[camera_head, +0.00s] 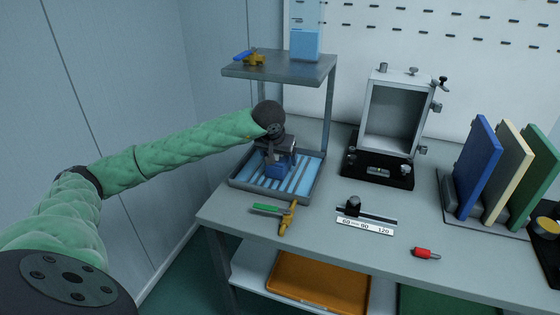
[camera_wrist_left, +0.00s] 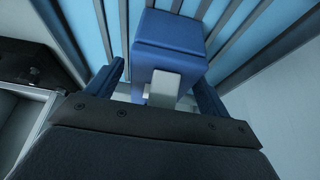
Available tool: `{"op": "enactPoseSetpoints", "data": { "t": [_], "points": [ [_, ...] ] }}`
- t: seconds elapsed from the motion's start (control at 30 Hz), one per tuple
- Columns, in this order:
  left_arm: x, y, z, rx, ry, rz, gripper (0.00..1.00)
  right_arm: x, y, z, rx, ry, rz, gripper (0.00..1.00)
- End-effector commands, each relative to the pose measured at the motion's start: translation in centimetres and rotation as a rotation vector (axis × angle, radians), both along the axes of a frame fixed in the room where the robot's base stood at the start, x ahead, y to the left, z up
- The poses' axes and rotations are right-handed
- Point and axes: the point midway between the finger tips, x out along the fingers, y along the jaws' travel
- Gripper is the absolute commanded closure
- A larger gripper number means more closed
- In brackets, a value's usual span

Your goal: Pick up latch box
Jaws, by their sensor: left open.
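The latch box (camera_head: 279,168) is a small blue block in the slatted blue tray (camera_head: 241,184) at the back left of the bench. In the left wrist view the blue latch box (camera_wrist_left: 168,40) shows a light grey latch (camera_wrist_left: 164,88) on its near side. My left gripper (camera_head: 277,150) points down over the box, and its arm partly hides the box in the head view. In the left wrist view its open fingers (camera_wrist_left: 160,80) lie to either side of the box's near end. I cannot tell whether they touch it. My right gripper is out of view.
A shelf (camera_head: 285,67) overhangs behind the tray, with a post at its right. A yellow-and-green tool (camera_head: 287,218) lies in front. A grey open housing (camera_head: 394,115) and upright coloured panels (camera_head: 475,165) stand to the right. A red piece (camera_head: 425,253) lies near the front edge.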

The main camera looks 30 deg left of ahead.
Motion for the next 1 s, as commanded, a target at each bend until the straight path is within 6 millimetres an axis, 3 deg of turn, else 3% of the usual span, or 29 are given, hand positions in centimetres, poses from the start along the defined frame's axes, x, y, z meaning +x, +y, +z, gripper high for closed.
{"op": "enactPoseSetpoints", "data": {
  "t": [0.23, 0.6, 0.83, 1.0],
  "points": [
    [0.2, 0.0, -0.3, 0.0, -0.002, -0.001, 0.2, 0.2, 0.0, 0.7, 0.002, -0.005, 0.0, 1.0],
    [0.2, 0.0, -0.2, 0.0, -0.002, 0.0, 0.86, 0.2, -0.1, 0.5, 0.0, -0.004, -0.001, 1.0],
    [0.1, 0.1, 0.0, 0.0, -0.003, 0.001, 0.86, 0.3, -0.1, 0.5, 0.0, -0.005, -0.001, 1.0],
    [-0.2, 0.6, 1.3, 0.0, -0.003, 0.007, 0.86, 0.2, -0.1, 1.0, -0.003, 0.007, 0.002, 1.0]
  ]
}}
